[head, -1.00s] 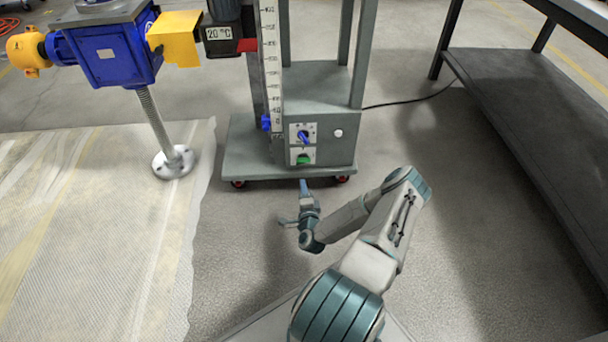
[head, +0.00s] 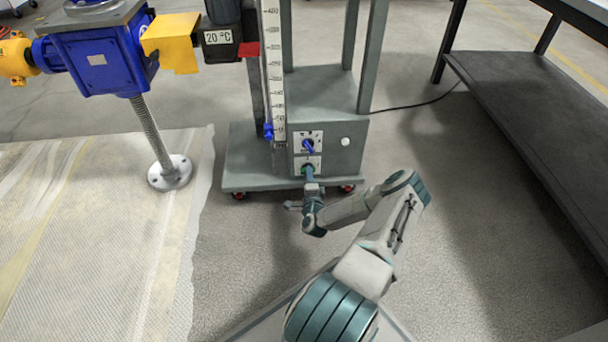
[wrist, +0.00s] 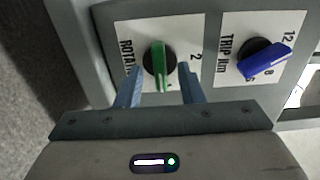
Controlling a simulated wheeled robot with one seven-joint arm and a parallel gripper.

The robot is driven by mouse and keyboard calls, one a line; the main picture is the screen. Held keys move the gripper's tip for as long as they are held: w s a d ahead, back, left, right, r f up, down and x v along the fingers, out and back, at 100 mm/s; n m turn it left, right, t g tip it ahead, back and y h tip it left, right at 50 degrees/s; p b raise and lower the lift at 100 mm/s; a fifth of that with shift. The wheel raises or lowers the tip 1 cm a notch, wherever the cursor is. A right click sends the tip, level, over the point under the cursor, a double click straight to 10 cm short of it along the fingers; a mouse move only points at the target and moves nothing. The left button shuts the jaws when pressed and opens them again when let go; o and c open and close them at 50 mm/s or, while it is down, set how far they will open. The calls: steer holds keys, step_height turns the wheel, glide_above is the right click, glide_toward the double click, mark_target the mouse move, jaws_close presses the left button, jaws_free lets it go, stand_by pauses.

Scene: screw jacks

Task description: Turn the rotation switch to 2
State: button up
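The rotation switch is a green knob on a black round base, on a white plate. In the wrist view the green knob (wrist: 158,62) has its bar pointing up and down the picture, beside a "2" to its right. In the head view the rotation switch (head: 305,170) is partly hidden behind my fingers. My gripper (wrist: 159,72) is open, one blue finger left of the knob and one right, with gaps on both sides. In the head view my gripper (head: 309,176) is in front of the lower plate.
A blue knob (wrist: 265,62) marked "TRIP mm" is right of the switch in the wrist view, close to my right finger. A grey wheeled stand (head: 245,170) carries the panel. A blue screw jack (head: 95,60) stands left; a dark table (head: 530,100) is right.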

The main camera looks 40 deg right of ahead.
steer(key=shift+w+d, duration=0.15)
steer(key=shift+w, duration=0.1)
jaws_close()
steer(key=shift+n, duration=0.3)
steer(key=n+p, duration=0.3)
steer(key=n, duration=1.4)
steer(key=shift+p, duration=0.3)
steer(key=shift+n, duration=0.4)
